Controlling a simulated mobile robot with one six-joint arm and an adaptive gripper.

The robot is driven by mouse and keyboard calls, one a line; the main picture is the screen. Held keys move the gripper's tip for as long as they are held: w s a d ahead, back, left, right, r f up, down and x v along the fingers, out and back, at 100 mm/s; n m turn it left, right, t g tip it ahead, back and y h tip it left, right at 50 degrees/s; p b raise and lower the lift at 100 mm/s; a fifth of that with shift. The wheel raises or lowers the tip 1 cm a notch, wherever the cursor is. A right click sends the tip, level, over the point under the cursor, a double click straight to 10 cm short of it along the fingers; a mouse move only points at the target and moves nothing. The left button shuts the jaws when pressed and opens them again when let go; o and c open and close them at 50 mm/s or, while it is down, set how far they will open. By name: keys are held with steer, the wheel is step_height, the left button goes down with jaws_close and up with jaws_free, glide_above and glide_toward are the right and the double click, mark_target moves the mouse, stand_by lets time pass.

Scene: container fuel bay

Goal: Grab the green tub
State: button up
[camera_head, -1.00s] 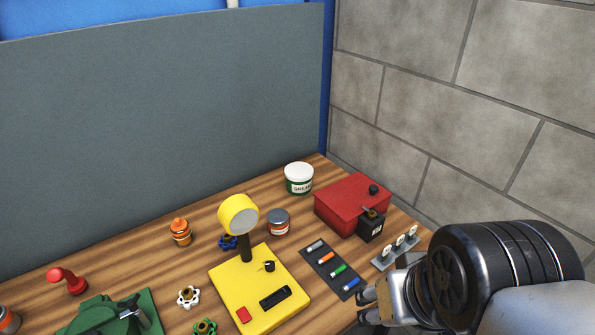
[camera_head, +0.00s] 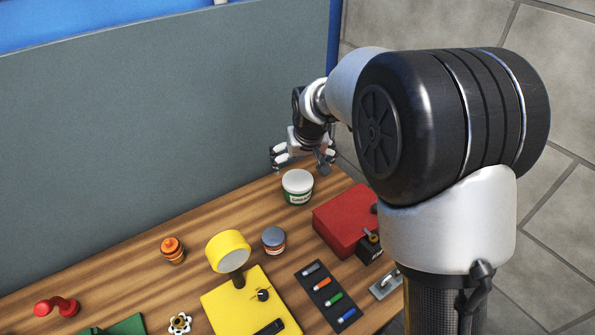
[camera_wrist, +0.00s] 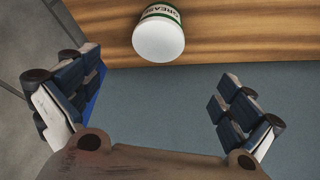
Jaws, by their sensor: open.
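The green tub (camera_head: 298,188) is a small round tub with a white lid and a green band lettered "GREASE". It stands upright at the back of the wooden bench, near the grey panel. My gripper (camera_head: 303,160) is just above and behind it in the head view, fingers spread and empty. In the wrist view the tub (camera_wrist: 159,34) shows at the top centre, lid toward the camera, ahead of the gap between the open fingers (camera_wrist: 165,105). No finger touches it as far as I can see.
A red box (camera_head: 342,218) stands to the right of the tub. A grey-lidded can (camera_head: 273,240) and a yellow lamp-like device (camera_head: 228,252) are in front. An orange-topped jar (camera_head: 172,250) is further left. The grey panel (camera_head: 150,130) rises behind. Bench left of the tub is clear.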

mark_target(298, 180)
steer(key=b+x, duration=0.3)
steer(key=x, duration=0.9)
steer(key=shift+s+d+b+x, duration=0.1)
steer(key=shift+b+x, duration=0.5)
steer(key=shift+x, duration=0.75)
steer(key=shift+s+d+b+x, duration=0.15)
steer(key=shift+b+x, duration=0.4)
steer(key=shift+x, duration=0.8)
steer(key=c, duration=1.5)
